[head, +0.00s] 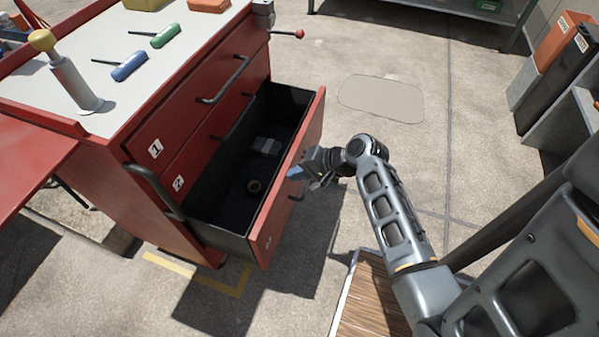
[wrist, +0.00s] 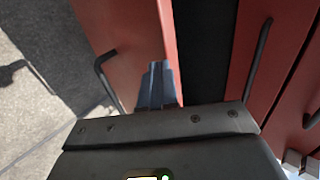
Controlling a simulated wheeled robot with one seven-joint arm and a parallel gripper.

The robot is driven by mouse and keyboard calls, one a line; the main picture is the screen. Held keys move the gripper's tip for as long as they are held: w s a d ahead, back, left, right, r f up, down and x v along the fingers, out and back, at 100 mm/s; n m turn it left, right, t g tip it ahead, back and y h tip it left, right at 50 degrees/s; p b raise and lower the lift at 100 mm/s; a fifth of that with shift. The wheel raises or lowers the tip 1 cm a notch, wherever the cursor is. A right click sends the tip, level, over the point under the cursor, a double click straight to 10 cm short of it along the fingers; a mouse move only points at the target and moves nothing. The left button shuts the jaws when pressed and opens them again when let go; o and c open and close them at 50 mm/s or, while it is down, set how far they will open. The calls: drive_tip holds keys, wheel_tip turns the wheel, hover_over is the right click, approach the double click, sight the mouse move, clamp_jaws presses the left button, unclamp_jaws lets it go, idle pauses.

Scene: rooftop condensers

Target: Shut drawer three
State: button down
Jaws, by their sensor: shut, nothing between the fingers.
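Drawer three (head: 308,142) is the low drawer of the red cabinet (head: 130,180) and stands pulled well out. Its dark inside shows, holding a grey block (head: 266,146) and a small ring-shaped thing (head: 254,186). My gripper (head: 297,173) is shut and empty at the outer face of the drawer front. In the wrist view my fingertips (wrist: 157,68) overlap the red drawer front (wrist: 125,35), beside its dark bar handle (wrist: 104,78). Whether they touch it I cannot tell. Drawers marked 1 (head: 185,118) and 2 (head: 205,140) above look closed.
On the cabinet top are a blue-handled tool (head: 130,66), a green-handled tool (head: 165,36) and a post with a yellow knob (head: 70,78). A wooden-topped surface (head: 370,300) lies below my arm. Open concrete floor (head: 400,150) spreads right of the drawer.

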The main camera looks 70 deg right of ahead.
drive_tip(key=w+p, duration=0.2)
drive_tip(key=w, duration=1.5)
drive_tip(key=shift+a, duration=0.3)
drive_tip(key=shift+s, duration=0.1)
